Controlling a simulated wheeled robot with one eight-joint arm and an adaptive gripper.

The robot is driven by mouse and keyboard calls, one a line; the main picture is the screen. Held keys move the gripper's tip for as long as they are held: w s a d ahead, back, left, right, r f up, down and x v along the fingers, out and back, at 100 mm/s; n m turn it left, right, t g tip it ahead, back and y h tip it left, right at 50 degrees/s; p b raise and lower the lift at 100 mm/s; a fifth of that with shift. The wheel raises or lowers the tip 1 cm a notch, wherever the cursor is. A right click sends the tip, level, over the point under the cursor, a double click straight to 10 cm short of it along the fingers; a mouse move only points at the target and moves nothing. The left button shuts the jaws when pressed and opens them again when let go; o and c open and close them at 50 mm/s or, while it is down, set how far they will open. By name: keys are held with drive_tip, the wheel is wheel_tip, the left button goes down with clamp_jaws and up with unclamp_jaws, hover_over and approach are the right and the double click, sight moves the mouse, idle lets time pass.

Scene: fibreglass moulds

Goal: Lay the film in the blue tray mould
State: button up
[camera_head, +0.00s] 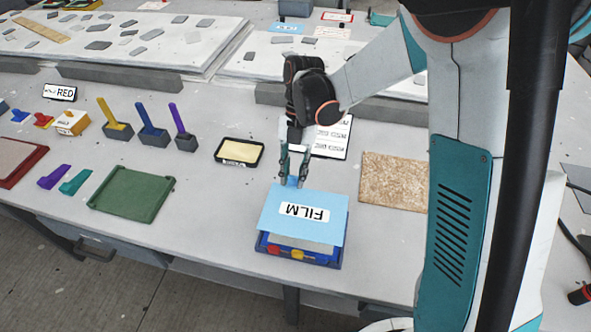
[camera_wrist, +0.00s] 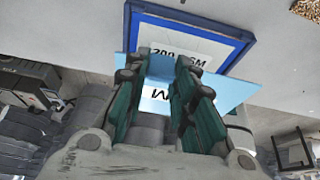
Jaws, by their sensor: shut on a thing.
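The film (camera_head: 275,203) is a light blue sheet with a white FILM label. My gripper (camera_head: 291,182) is shut on a small tab at its far edge. The sheet is over the blue tray mould (camera_head: 290,261) and hides most of it; I cannot tell whether they touch. Red and yellow spots show on the mould's near side. In the wrist view my gripper (camera_wrist: 164,62) holds the film (camera_wrist: 237,94), and the blue tray mould (camera_wrist: 239,52) shows beyond with a white sheet marked 200 GSM in it.
A green tray (camera_head: 131,194) lies to the left. A small black tray with a yellowish pad (camera_head: 239,151) and a speckled tan mat (camera_head: 393,182) lie farther back. Holders with coloured-handled tools (camera_head: 151,132) stand back left. The table's front edge is close to the mould.

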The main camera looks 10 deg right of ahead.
sight(294, 189)
drive_tip(key=shift+w, duration=0.1)
drive_tip(key=shift+f+b, duration=2.7)
drive_tip(key=shift+f, duration=0.75)
drive_tip(key=shift+c, duration=0.2)
drive_tip(key=shift+t, duration=0.4)
drive_tip(key=shift+f+b, duration=0.8)
drive_tip(key=shift+f, duration=0.1)
drive_tip(key=o, duration=0.9)
drive_tip(key=v, duration=1.2)
drive_tip(key=shift+d, duration=0.1)
